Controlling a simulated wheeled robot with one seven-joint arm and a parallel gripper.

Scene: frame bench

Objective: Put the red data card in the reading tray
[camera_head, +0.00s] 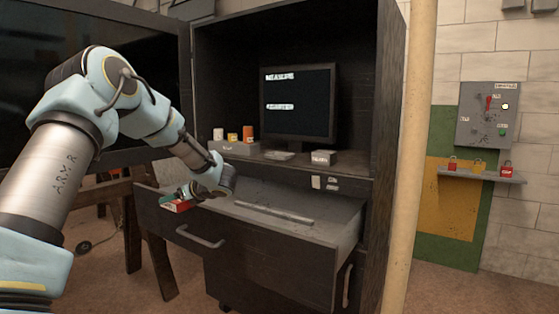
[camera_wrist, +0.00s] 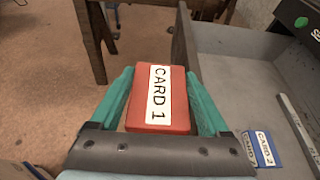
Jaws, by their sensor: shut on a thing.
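My gripper (camera_wrist: 160,76) is shut on a red data card (camera_wrist: 180,108) with a white label reading CARD 1, held between its teal fingers. In the head view my gripper (camera_head: 190,193) and the red card (camera_head: 176,206) are at the left end of the open drawer, by its left wall. I cannot tell whether the card touches the wall. A small labelled box (camera_head: 322,158) and a flat grey piece (camera_head: 279,156) sit on the shelf below the monitor. I cannot tell for sure which thing is the reading tray.
The open drawer (camera_head: 330,238) holds a long metal bar (camera_head: 273,214). A blue card (camera_wrist: 263,148) marked CARD 2 lies in the drawer in the wrist view. A grey holder (camera_head: 233,148) with small containers stands left of the monitor (camera_head: 300,103). The cabinet's side walls and top enclose the shelf.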

